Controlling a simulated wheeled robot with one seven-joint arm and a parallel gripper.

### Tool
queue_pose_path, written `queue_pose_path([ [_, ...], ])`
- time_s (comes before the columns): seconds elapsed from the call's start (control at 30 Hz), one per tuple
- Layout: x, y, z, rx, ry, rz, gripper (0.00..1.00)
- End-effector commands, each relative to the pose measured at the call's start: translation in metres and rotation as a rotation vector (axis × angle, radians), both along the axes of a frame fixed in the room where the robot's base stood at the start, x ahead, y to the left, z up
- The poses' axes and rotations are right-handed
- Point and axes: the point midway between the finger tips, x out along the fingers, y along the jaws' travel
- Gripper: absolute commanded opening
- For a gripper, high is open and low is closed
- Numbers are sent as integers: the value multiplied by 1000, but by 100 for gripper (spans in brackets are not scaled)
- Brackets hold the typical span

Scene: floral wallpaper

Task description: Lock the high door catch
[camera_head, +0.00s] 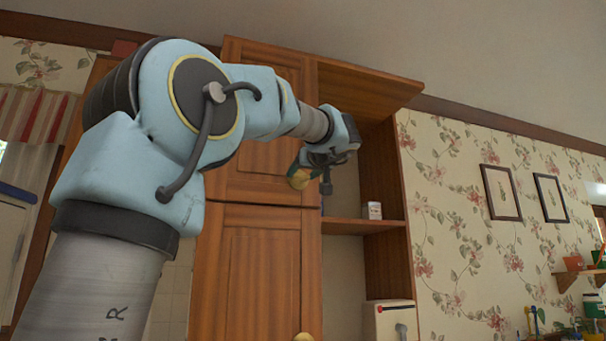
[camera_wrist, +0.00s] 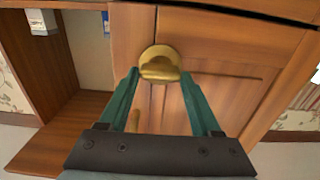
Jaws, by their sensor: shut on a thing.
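The high door catch is a round brass fitting with a raised grip. In the wrist view the catch (camera_wrist: 160,62) sits at the upper middle, at the edge of a wooden door (camera_wrist: 225,90). My gripper (camera_wrist: 160,76) has its two teal fingers on either side of the catch's lower part and is shut on it. In the head view the brass catch (camera_head: 299,178) shows at the right edge of the upper cabinet door (camera_head: 255,130), partly covered by my gripper (camera_head: 312,168). The fingertips' exact contact is hard to see there.
Open shelves (camera_head: 350,226) stand right of the doors, with a small white box (camera_head: 372,210) on one. A lower door (camera_head: 258,260) has a brass knob (camera_head: 303,337). A white appliance (camera_head: 390,320) stands below the shelf. Framed pictures hang on the right wall.

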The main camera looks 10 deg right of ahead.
Motion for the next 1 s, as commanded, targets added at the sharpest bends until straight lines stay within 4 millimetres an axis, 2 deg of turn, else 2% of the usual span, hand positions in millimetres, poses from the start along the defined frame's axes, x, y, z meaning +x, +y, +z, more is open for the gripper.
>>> queue_pose_path([
  [0.07,0,0,0,0,0,0,10],
  [0.47,0,0,-2,76,10,0,9],
  [1.0,0,-3,-2,531,68,0,9],
])
